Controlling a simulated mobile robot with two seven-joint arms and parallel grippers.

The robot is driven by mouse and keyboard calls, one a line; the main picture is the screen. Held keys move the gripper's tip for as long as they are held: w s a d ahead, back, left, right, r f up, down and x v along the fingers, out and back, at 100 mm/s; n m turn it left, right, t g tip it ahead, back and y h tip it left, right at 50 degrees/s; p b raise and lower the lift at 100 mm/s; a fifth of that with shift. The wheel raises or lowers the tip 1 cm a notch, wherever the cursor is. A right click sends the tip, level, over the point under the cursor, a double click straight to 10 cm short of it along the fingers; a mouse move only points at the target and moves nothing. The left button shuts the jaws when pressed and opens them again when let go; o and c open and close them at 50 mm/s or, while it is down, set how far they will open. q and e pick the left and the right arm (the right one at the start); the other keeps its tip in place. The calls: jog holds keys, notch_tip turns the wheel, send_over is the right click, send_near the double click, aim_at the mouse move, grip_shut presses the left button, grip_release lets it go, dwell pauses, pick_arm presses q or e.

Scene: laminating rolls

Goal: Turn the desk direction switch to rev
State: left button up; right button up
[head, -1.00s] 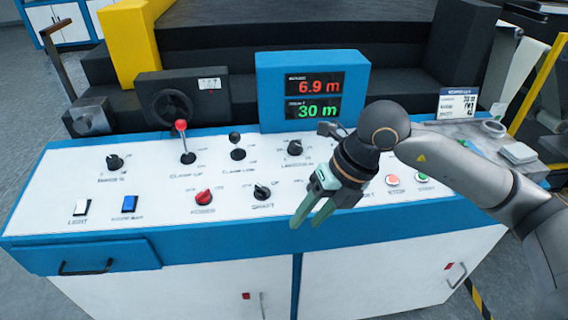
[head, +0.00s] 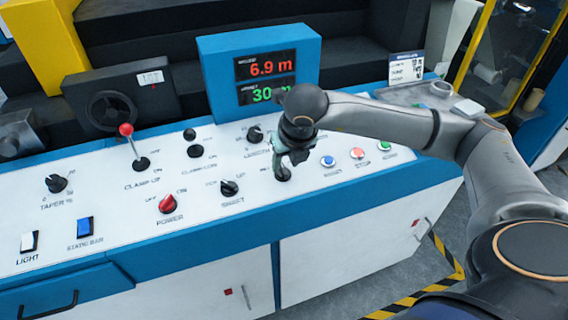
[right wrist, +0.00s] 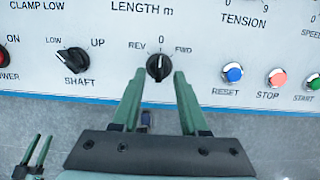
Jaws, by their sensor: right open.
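The direction switch (right wrist: 159,67) is a black round knob marked REV, 0 and FWD on the white desk panel. Its pointer line stands up at 0, with REV on the left and FWD on the right. In the head view the switch (head: 282,174) is partly hidden below my right gripper (head: 279,162). In the right wrist view my right gripper (right wrist: 158,76) is open, with one fingertip on each side of the knob and a visible gap on both sides. Green fingers, apparently my left gripper (right wrist: 36,152), show low at the left, apart, off the desk's edge.
The black shaft knob (right wrist: 75,59) is left of the switch. The blue reset button (right wrist: 232,72), red stop button (right wrist: 277,77) and green start button (right wrist: 314,81) are to its right. The display box (head: 262,75) stands behind.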

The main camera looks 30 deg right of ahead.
aim_at(283, 171)
jog(key=shift+x, duration=1.4)
jog(key=shift+c, duration=0.3)
grip_shut()
